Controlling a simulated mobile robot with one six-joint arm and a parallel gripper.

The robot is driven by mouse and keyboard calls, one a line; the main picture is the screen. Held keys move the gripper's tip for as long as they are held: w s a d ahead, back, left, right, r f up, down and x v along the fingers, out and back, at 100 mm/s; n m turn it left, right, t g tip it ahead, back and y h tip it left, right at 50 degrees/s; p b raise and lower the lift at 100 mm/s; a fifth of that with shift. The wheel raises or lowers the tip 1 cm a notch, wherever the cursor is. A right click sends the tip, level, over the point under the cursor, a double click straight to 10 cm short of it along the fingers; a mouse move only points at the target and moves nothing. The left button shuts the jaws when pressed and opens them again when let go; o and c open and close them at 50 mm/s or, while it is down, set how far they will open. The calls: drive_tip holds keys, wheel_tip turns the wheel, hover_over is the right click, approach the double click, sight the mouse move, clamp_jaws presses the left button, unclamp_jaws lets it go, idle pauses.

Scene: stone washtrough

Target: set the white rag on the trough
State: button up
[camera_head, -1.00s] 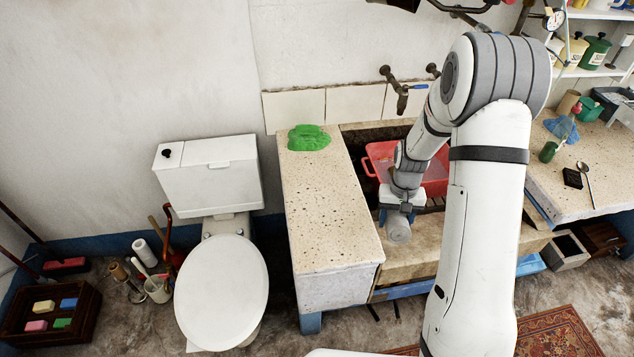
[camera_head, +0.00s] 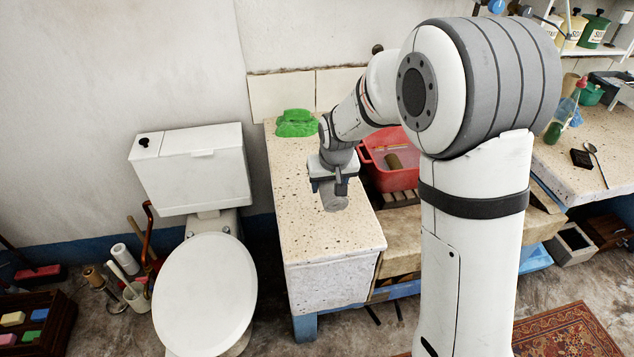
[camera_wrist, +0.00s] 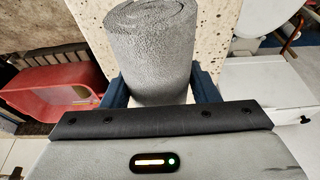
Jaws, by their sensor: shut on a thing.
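My gripper (camera_head: 331,186) is shut on a rolled rag (camera_head: 333,203), which looks grey rather than clean white. In the wrist view the roll (camera_wrist: 150,45) sits between the two dark blue fingers (camera_wrist: 160,88), its spiral end facing away from my gripper. The trough (camera_head: 318,235) has a pale speckled stone top, and my gripper and the roll are over its front middle part. The speckled top (camera_wrist: 215,25) also shows behind the roll in the wrist view. I cannot tell whether the roll touches the stone.
A green cloth (camera_head: 296,123) lies at the back of the speckled top. A red basin (camera_head: 397,178) with a brownish object in it stands right of the top. The toilet (camera_head: 205,295) is to the left. The front end of the top is clear.

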sight(326, 216)
wheel_tip(326, 216, down, 10)
drive_tip(key=shift+r+p, duration=0.15)
drive_tip(key=shift+p, duration=0.25)
drive_tip(key=shift+f, duration=0.25)
drive_tip(key=o, duration=1.1)
drive_tip(key=shift+r, duration=0.15)
drive_tip(key=shift+r, duration=0.25)
drive_tip(key=v, duration=1.2)
drive_tip(key=shift+s+f, duration=0.1)
